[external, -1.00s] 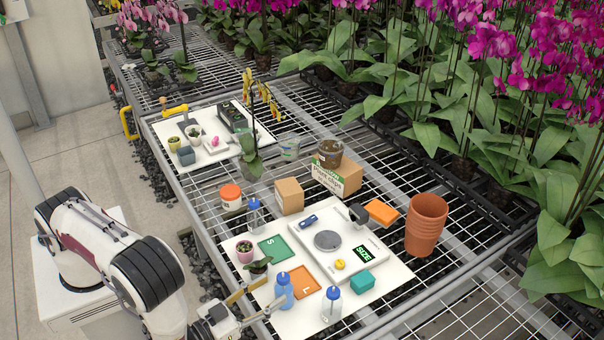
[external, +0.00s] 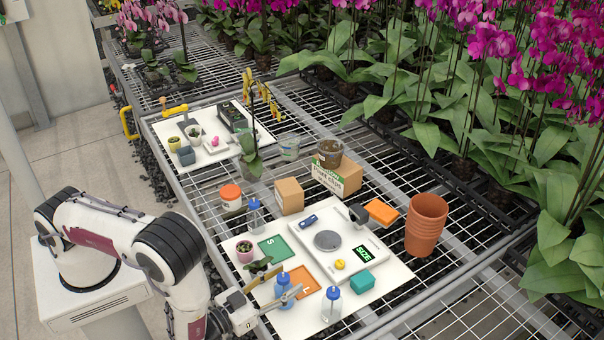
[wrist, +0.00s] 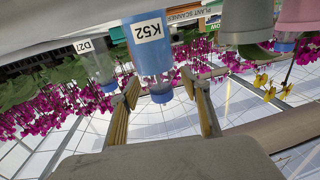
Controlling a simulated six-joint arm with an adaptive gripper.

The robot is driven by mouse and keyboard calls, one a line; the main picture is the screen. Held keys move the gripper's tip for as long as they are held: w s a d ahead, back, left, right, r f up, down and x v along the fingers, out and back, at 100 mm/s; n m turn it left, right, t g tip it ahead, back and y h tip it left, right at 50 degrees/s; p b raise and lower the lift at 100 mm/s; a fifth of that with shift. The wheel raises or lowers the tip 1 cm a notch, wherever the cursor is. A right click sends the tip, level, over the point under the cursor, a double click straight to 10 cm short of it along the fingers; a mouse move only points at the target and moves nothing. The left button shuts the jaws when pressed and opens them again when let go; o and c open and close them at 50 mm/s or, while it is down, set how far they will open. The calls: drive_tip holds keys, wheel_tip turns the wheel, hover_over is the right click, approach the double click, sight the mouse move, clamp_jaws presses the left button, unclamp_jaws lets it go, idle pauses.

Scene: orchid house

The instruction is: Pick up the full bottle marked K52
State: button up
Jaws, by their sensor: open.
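The full bottle marked K52 (external: 283,293), blue with a blue cap, stands upright on the white board beside the orange L card.
Another clear bottle (external: 254,216) stands farther back. A small dark-leaved plant (external: 261,265) is close behind my fingers. The orange L card (external: 304,280), green S card (external: 273,247), teal box (external: 362,281) and scale tray (external: 345,258) lie on the board.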

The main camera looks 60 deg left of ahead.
drive_tip(key=shift+w, duration=0.1)
idle(0.4)
drive_tip(key=c, duration=1.3)
drive_tip(key=shift+c, duration=0.2)
drive_tip(key=shift+r, duration=0.15)
clamp_jaws()
drive_tip(key=shift+r, duration=4.9)
